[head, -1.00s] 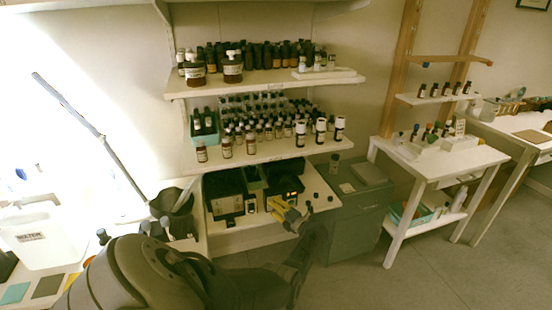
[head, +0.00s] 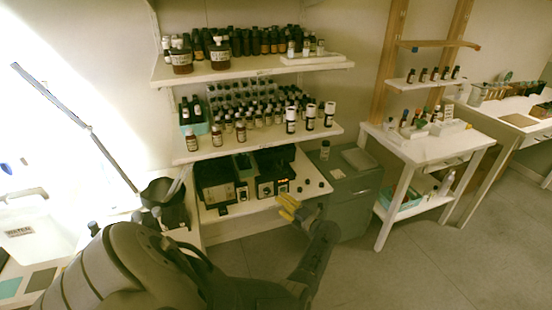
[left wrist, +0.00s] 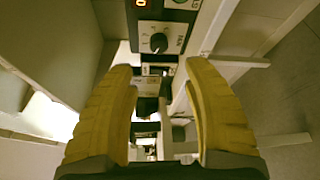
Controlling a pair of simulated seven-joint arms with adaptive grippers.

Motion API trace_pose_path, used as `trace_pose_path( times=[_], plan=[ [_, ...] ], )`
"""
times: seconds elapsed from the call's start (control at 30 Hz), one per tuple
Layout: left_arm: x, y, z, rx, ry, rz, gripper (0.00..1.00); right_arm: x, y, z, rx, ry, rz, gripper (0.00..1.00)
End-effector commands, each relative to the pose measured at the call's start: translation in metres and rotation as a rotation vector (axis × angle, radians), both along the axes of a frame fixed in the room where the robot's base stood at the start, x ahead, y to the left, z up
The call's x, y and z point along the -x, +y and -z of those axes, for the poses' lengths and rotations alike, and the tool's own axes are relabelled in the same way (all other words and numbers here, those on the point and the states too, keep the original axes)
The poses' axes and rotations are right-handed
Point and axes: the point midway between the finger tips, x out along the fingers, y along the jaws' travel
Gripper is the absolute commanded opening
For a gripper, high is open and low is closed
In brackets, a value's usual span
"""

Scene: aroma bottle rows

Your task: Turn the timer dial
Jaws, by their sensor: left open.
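The dial (left wrist: 158,42) is a black knob on a pale, marked panel in the left wrist view, with a lit red display (left wrist: 140,3) above it. In the head view, the right of two black boxed devices (head: 270,184) on the low shelf has a pale front and an orange light; its knob is too small to make out. My left gripper (head: 289,207) has yellow fingers just in front of and right of that device. In the left wrist view the gripper (left wrist: 157,70) is open and empty, apart from the dial, which shows beyond the fingertips. My right gripper is not in view.
A second black device (head: 217,187) stands to the left. Several small black caps lie right of the devices. A shelf (head: 262,143) of bottles hangs above. A grey cabinet (head: 350,200) stands close on the right. Open floor lies in front.

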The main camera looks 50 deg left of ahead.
Motion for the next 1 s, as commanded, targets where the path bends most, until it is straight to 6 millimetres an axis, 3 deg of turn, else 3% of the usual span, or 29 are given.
trace_pose_path(
  times=[0.3, 0.7, 0.83, 1.0],
  plan=[
    [0.001, -0.023, -0.001, 0.0, 0.0, -0.001, 0.5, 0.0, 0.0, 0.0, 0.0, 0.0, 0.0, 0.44],
    [0.002, -0.024, 0.0, 0.0, 0.004, -0.001, 0.5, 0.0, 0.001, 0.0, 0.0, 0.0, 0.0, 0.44],
    [0.02, -0.023, 0.018, -0.005, 0.038, 0.0, 0.5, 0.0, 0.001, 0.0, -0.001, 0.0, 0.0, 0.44],
    [0.057, -0.019, 0.04, -0.045, 0.085, 0.027, 0.5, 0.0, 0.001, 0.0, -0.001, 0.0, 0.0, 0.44]
  ],
)
